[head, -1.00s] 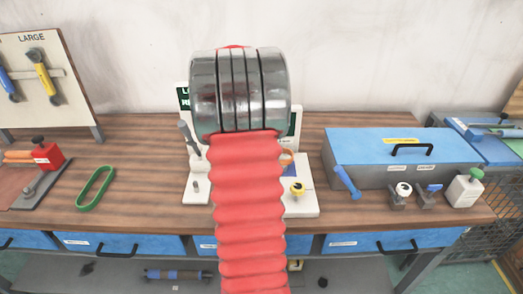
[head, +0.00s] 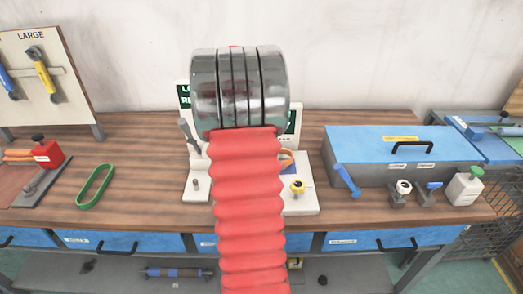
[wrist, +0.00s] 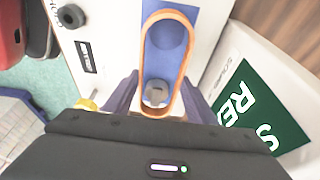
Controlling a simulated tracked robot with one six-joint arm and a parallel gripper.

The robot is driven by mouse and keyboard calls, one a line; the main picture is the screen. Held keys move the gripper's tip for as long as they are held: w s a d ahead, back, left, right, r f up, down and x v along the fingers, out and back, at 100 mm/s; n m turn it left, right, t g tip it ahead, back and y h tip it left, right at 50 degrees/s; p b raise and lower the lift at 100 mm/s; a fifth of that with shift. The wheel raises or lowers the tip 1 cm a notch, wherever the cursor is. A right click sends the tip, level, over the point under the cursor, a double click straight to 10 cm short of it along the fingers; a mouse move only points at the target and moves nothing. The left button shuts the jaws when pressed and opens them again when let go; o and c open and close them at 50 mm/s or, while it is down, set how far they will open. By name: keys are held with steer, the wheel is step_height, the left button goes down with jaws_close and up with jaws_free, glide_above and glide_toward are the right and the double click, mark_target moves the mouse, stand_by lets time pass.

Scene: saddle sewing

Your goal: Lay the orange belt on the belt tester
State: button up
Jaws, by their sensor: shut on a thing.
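The orange belt (wrist: 182,62) is a long narrow loop held out in front of my gripper (wrist: 158,108) in the wrist view. The dark purple fingers are shut on its near end. The belt is over the blue plate of the white belt tester (wrist: 115,30). A grey post (wrist: 157,93) shows inside the loop's near end; I cannot tell whether the belt is around it or above it. In the head view the belt tester (head: 307,202) stands on the bench, and my arm hides much of it. A bit of the belt (head: 286,156) shows beside my arm.
A green belt (head: 95,186) lies on the wooden bench to the left. A blue-lidded grey toolbox (head: 400,155) stands to the right, with small fittings and a white bottle (head: 464,190) in front.

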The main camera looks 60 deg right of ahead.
steer(key=shift+f, duration=1.4)
steer(key=o, duration=1.1)
steer(key=shift+o, duration=0.2)
steer(key=v, duration=1.3)
steer(key=shift+w+r, duration=0.15)
steer(key=shift+r, duration=0.2)
